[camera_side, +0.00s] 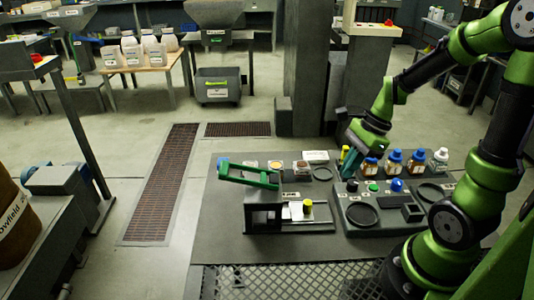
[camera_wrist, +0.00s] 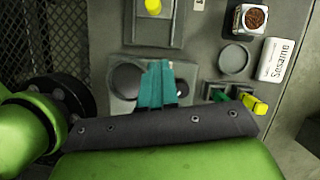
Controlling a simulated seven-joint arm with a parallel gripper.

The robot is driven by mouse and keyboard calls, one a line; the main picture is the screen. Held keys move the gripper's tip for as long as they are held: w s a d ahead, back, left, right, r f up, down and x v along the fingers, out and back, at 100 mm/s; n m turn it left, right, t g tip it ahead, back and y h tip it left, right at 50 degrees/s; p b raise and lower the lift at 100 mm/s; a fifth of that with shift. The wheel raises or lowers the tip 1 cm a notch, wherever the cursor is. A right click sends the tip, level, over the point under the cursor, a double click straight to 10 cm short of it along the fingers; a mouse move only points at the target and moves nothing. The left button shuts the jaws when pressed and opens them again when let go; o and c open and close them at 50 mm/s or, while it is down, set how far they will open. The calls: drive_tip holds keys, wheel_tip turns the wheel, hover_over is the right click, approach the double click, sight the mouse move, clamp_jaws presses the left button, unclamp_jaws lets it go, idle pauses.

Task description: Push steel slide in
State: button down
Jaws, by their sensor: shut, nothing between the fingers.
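The steel slide (camera_side: 294,212) is a pale metal plate with a yellow knob (camera_side: 307,206). It sticks out on the right of a dark housing (camera_side: 262,210) that has a raised green handle (camera_side: 248,175). In the wrist view the yellow knob (camera_wrist: 153,6) is at the top edge, and the housing is out of that picture. My gripper (camera_side: 347,168) is to the right of and behind the slide, above the table and apart from it. Its teal fingers (camera_wrist: 157,84) are together with nothing between them.
A grey control panel (camera_side: 385,208) with blue, green and dark knobs stands right of the slide. Several capped bottles (camera_side: 393,161) stand behind it. Small dishes, a jar of seeds (camera_wrist: 250,18) and a white box (camera_wrist: 276,60) line the back.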

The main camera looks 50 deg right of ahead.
approach(300, 209)
drive_tip(key=s+d+f, duration=0.3)
drive_tip(key=f, duration=0.1)
drive_tip(key=shift+s+d, duration=0.35)
drive_tip(key=shift+w+a+r, duration=0.15)
drive_tip(key=shift+w+a, duration=0.2)
drive_tip(key=shift+a, duration=0.25)
drive_tip(key=shift+w+a+r, duration=0.1)
drive_tip(key=shift+w+a, duration=0.3)
drive_tip(key=shift+a, duration=0.15)
drive_tip(key=shift+w+a, duration=0.3)
drive_tip(key=shift+a, duration=0.25)
drive_tip(key=shift+w+a, duration=1.7)
drive_tip(key=shift+a, duration=0.05)
